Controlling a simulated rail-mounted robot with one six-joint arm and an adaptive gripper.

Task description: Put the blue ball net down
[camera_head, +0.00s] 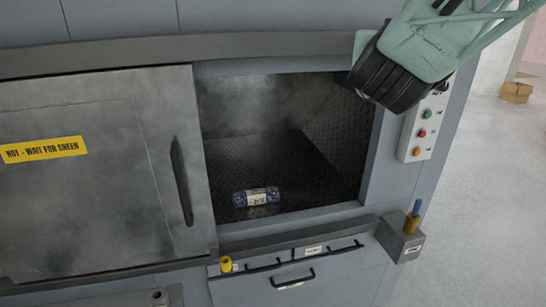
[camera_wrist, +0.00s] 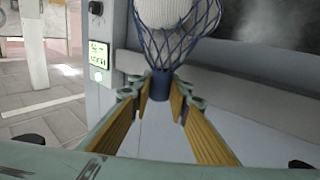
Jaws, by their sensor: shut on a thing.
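The blue ball net (camera_wrist: 164,45) shows in the wrist view, an open blue mesh around a white ball (camera_wrist: 165,11) at the top of the picture. My gripper (camera_wrist: 160,88) is shut on the net's blue stem, which stands between the fingertips with the mesh beyond them. The top of the net and ball is cut off. In the head view, my green arm is at the upper right, and neither the gripper nor the net can be made out.
The washer chamber (camera_head: 315,185) is open on the right, holding a labelled blue bundle (camera_head: 256,197). Its sliding door (camera_head: 95,190) covers the left side. A button panel (camera_head: 423,130) and a bracket (camera_head: 401,241) with a yellow-and-blue piece are at the right. Free floor lies beyond.

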